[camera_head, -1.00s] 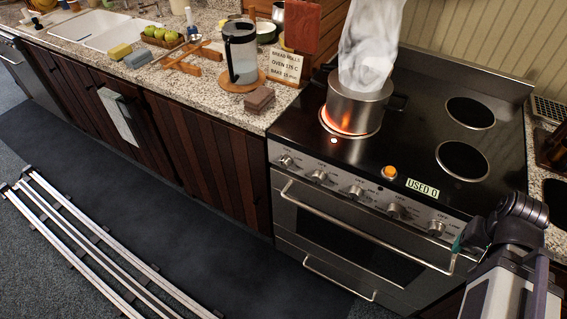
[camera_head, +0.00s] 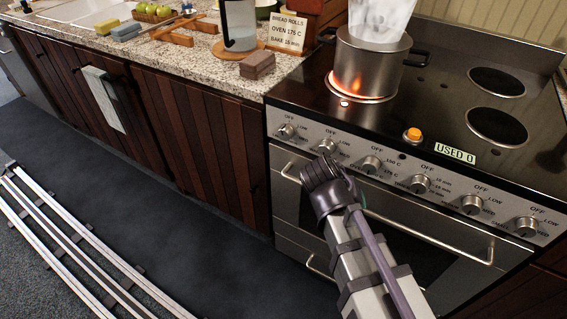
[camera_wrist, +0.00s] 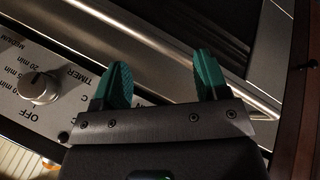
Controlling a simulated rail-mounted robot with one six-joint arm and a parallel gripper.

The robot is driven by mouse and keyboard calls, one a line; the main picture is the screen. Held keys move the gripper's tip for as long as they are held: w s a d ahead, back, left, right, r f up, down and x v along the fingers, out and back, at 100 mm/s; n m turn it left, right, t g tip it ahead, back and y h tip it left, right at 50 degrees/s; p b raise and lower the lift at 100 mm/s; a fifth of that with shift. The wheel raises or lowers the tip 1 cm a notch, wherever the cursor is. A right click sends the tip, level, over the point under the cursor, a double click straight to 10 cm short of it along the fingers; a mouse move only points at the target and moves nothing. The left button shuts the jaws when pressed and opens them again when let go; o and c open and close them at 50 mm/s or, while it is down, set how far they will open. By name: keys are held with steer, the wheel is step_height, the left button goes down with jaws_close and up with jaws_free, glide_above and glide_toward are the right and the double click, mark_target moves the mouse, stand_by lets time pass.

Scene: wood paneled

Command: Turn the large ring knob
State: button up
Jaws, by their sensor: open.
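The stove's front panel carries a row of several round silver knobs, such as the far left knob (camera_head: 285,131), a temperature knob (camera_head: 370,165) and a timer knob (camera_head: 419,184). I cannot tell which one is the large ring's. The timer knob also shows in the wrist view (camera_wrist: 38,88), left of my fingers, with its label upside down. My gripper (camera_wrist: 165,78) is open and empty, its two teal fingers apart from that knob. In the head view my arm's end is in front of the panel's left half, and the fingers are mostly hidden.
The oven handle (camera_head: 430,237) runs below the knobs. A counter (camera_head: 190,62) with kitchen items lies to the left. A "USED 0" display (camera_head: 455,154) is above the panel.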

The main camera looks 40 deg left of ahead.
steer(key=s+a+f+t+y+b, duration=0.1)
steer(key=s+a+t+b, duration=0.15)
steer(key=a, duration=0.35)
steer(key=s+a+f+t+b, duration=0.1)
steer(key=a+f+t+b, duration=0.15)
steer(key=a, duration=0.35)
steer(key=m+t+y, duration=0.4)
steer(key=m+t, duration=0.2)
steer(key=t, duration=0.1)
glide_toward(283, 135)
steer(key=w, duration=0.7)
steer(key=w+a, duration=0.1)
steer(key=w, duration=0.2)
steer(key=shift+w+a+f, duration=0.1)
steer(key=shift+w+f, duration=0.05)
steer(key=shift+c, duration=0.4)
steer(key=c, duration=0.9)
steer(key=shift+o, duration=0.2)
